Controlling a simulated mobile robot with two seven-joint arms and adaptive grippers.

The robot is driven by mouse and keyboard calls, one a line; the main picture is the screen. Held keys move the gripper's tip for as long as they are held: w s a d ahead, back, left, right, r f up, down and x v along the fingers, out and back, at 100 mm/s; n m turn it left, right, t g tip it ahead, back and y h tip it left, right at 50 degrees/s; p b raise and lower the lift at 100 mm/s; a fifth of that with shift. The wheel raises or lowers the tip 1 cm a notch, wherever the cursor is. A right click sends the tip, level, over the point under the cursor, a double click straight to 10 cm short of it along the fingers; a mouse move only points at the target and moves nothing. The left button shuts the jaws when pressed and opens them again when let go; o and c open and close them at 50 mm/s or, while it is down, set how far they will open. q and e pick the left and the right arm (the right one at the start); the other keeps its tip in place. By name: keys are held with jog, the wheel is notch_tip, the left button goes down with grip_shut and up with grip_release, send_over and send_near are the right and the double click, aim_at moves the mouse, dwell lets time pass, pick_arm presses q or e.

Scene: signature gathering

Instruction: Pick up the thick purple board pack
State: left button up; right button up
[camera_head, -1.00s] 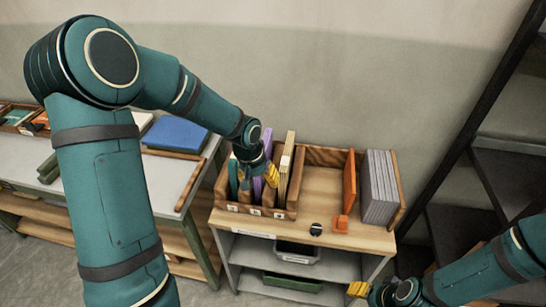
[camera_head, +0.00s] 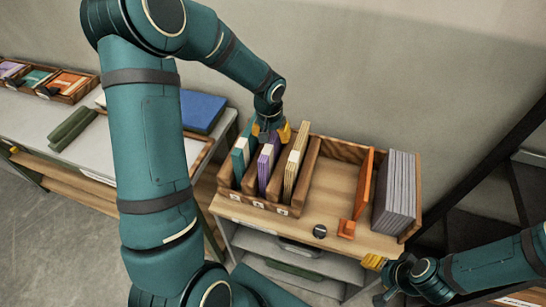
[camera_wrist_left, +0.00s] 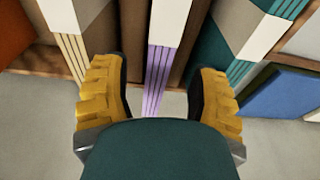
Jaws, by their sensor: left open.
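The purple board pack (camera_head: 265,172) stands upright in the middle slot of a wooden divided rack (camera_head: 250,201), between a teal pack (camera_head: 240,160) and a cream pack (camera_head: 294,167). In the left wrist view the purple pack (camera_wrist_left: 158,78), with a white band, lies between the two yellow fingers, with gaps on both sides. My left gripper (camera_head: 272,133) is open and empty, at the upper back end of the packs. The wrist view also shows it open (camera_wrist_left: 160,98). My right gripper (camera_head: 374,262) is low at the right, away from the rack; its jaws are unclear.
An orange bookend (camera_head: 362,185) and grey upright boards (camera_head: 396,190) stand right of the rack on the wooden top. A table with a blue pack (camera_head: 201,110) is at left. A dark shelf (camera_head: 490,180) stands at right.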

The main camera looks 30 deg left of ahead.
aim_at(273, 157)
pick_arm(q)
jog(key=shift+w+f, duration=0.15)
jog(key=shift+f, duration=0.85)
jog(key=shift+w+f, duration=0.2)
jog(key=shift+f, duration=0.85)
jog(key=shift+w+f, duration=0.15)
jog(key=shift+f, duration=0.85)
grip_shut()
